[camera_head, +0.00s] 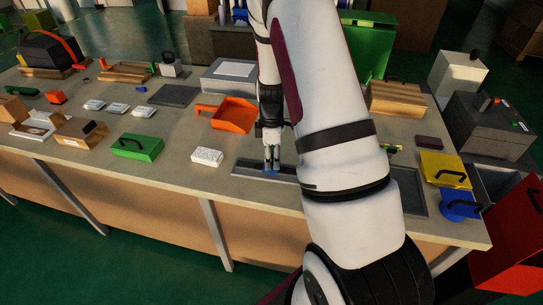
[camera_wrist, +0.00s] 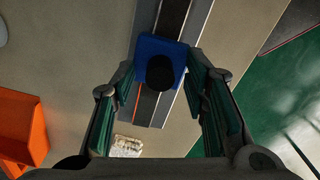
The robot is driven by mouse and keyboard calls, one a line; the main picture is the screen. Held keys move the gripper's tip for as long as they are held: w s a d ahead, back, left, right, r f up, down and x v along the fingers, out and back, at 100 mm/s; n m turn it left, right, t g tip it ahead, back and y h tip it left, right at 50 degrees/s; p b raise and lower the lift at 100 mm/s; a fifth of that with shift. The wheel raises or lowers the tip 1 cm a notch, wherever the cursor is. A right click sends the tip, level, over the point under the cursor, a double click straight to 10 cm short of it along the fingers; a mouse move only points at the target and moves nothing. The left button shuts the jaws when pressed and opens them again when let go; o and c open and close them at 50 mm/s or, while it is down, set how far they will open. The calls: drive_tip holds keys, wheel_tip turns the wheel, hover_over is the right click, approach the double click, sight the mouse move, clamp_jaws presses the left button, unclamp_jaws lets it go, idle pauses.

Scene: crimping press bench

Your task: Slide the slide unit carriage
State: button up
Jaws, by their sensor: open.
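The slide unit is a long grey rail (camera_head: 247,173) lying near the front edge of the bench, partly hidden behind my arm. In the wrist view the rail (camera_wrist: 178,17) runs from the top edge downward, with an orange-red line beside the carriage. The blue carriage (camera_wrist: 147,47) with a round black knob (camera_wrist: 160,72) sits on the rail. The carriage also shows as a small blue spot in the head view (camera_head: 270,171). My gripper (camera_wrist: 164,112) is open above the carriage, with one green-padded finger on each side of the knob. It also shows in the head view (camera_head: 272,164).
An orange tray (camera_head: 232,114) lies behind and left of my gripper. A white patterned block (camera_head: 207,157) lies left of the rail, and a green box (camera_head: 137,146) lies farther left.

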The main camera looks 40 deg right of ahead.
drive_tip(key=shift+c, duration=0.2)
clamp_jaws()
drive_tip(key=w+a, duration=0.2)
drive_tip(key=w+a+b, duration=0.1)
drive_tip(key=w, duration=0.1)
drive_tip(key=w+a+b, duration=0.1)
drive_tip(key=w+a, duration=0.1)
drive_tip(key=shift+w+a, duration=0.3)
drive_tip(key=shift+w, duration=0.1)
drive_tip(key=shift+w+a, duration=0.2)
drive_tip(key=shift+a, duration=0.05)
drive_tip(key=shift+o, duration=0.2)
unclamp_jaws()
drive_tip(key=shift+r, duration=0.15)
wheel_tip(320, 180, up, 12)
